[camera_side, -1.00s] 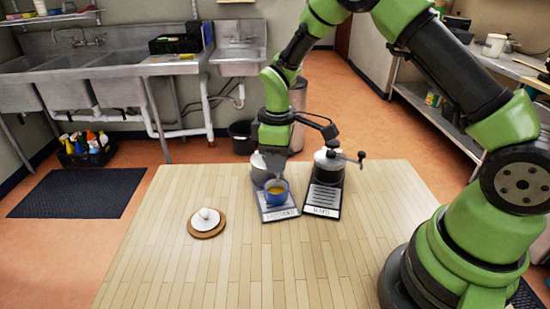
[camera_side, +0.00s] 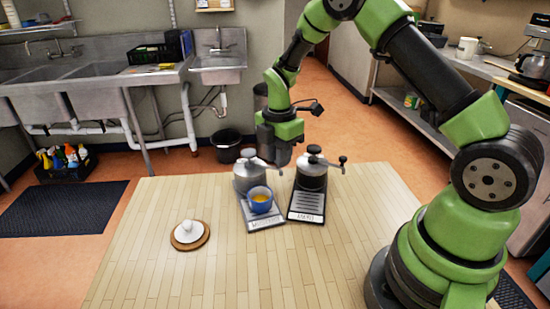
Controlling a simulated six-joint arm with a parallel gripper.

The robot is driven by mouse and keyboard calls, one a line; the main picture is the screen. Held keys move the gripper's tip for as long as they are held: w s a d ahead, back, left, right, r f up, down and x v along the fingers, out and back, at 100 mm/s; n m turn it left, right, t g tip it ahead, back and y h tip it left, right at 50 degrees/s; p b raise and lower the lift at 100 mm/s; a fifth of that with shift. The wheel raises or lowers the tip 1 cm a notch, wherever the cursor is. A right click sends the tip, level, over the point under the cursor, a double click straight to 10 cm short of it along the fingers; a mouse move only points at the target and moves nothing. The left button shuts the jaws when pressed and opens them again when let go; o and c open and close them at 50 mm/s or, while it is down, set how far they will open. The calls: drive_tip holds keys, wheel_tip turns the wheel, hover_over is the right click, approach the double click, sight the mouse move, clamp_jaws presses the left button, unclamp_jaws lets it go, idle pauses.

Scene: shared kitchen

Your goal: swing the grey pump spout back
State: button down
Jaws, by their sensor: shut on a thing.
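The grey pump (camera_side: 249,176) stands on a dark-framed base with a drip tray at the middle of the table. Its spout (camera_side: 275,168) points to the right, toward the gap between the two pumps. A blue cup (camera_side: 260,201) with an amber liquid stands upright on the base in front of the pump. My gripper (camera_side: 283,160) reaches down at the back right of the grey pump. It is shut on the grey spout; its fingertips are small and partly hard to make out.
A second, dark pump (camera_side: 313,177) stands close on the right, with its spout swung out to the right. A white lidded dish on a wooden disc (camera_side: 190,235) lies at the left. The front of the wooden table (camera_side: 250,275) is clear. The sink (camera_side: 217,66) is behind.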

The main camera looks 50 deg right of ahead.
drive_tip(key=shift+w+d+n, duration=0.35)
drive_tip(key=shift+d+n, duration=0.15)
drive_tip(key=shift+n, duration=0.45)
drive_tip(key=shift+w+d+n, duration=0.3)
drive_tip(key=shift+d+n, duration=0.15)
drive_tip(key=shift+n, duration=0.5)
drive_tip(key=c, duration=1)
unclamp_jaws()
wheel_tip(320, 180, up, 10)
drive_tip(key=shift+r, duration=0.1)
